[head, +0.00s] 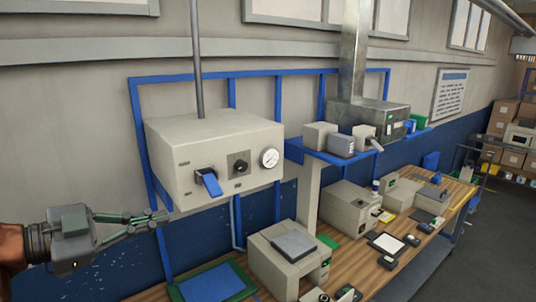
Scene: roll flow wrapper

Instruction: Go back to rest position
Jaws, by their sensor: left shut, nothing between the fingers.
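My left gripper (160,217) reaches in from the lower left of the head view. Its fingers are shut and nothing is between them. It is in front of the wall, just below and left of a beige control box (215,150) and apart from it as far as I can tell. The box has a blue lever (209,183) pointing down, a black knob (240,165) and a round white gauge (269,158). My right gripper is not in view.
A wooden workbench (345,285) runs along the wall to the right. It holds a beige machine (290,259), a green-edged blue mat (212,283) and several small devices. A blue shelf (340,157) sits above. A rack with cardboard boxes (500,118) stands far right. Grey floor (490,240) lies clear.

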